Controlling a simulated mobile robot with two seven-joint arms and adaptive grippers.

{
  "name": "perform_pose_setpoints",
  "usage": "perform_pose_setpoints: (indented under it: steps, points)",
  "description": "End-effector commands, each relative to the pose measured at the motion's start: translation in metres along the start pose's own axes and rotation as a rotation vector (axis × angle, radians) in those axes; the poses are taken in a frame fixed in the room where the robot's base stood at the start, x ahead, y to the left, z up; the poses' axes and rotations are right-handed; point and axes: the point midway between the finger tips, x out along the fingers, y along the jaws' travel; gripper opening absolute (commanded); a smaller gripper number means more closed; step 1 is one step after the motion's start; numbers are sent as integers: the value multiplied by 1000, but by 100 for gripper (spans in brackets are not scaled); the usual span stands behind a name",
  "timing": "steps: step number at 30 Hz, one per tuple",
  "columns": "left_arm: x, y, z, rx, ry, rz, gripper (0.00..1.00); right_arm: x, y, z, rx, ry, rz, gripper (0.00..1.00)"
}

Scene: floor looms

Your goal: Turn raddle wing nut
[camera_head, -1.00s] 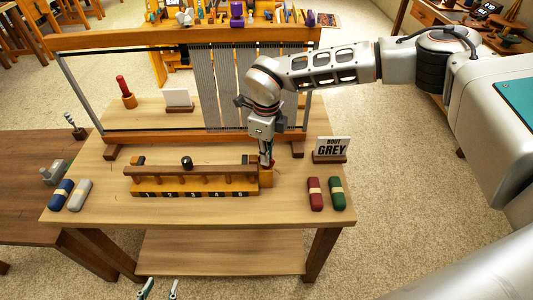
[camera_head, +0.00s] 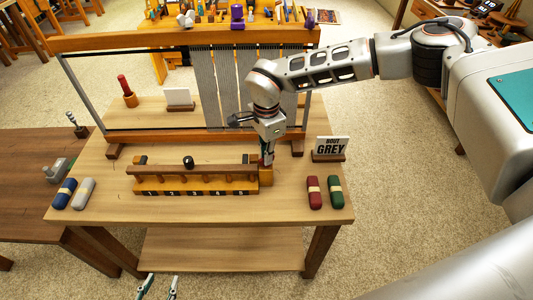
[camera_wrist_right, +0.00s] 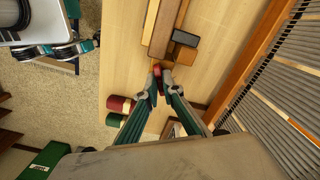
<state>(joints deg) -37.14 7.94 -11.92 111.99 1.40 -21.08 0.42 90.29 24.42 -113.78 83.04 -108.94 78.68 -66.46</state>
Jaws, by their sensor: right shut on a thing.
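The raddle (camera_head: 195,184) is a wooden rail with pegs and a numbered front strip, lying on the table before the loom. A wooden block is at its right end. The wing nut (camera_wrist_right: 157,70) is a small red piece at that end, seen in the right wrist view and mostly covered by the fingertips. My right gripper (camera_head: 268,160) points down at the raddle's right end and is shut on the wing nut; its fingers also show in the right wrist view (camera_wrist_right: 160,80). My left gripper (camera_head: 159,286) is at the bottom edge, its teal fingertips apart and empty.
The loom (camera_head: 150,138) stands behind the raddle. A "BOUT GREY" sign (camera_head: 331,149) stands to the right. Red (camera_head: 313,192) and green (camera_head: 336,191) bundles lie front right, blue (camera_head: 64,193) and grey (camera_head: 84,193) ones front left. The table's front strip is clear.

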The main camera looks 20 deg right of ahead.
Motion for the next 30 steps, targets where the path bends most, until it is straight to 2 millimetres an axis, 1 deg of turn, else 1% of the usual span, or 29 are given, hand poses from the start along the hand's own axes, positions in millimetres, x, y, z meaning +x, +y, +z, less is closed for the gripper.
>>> perform_pose_setpoints:
  steps: [1, 6, 12, 28, 30]
  points:
    - [-1, -1, 1, 0, -4, -1, 40, -3, -2, 0, -30, -1, -5, 0]
    - [-1, -3, 3, -1, -10, -6, 40, -3, -2, 0, -121, 0, -4, 0]
    - [-2, -6, 4, -1, -13, -12, 40, -2, -2, 0, -184, 0, -5, 0]
    - [-2, -4, 6, -3, -18, -10, 40, -2, -2, 0, -209, 0, -6, 0]
    - [-2, -4, 6, -4, -18, -8, 40, -2, -2, 0, -208, 0, -6, 20]
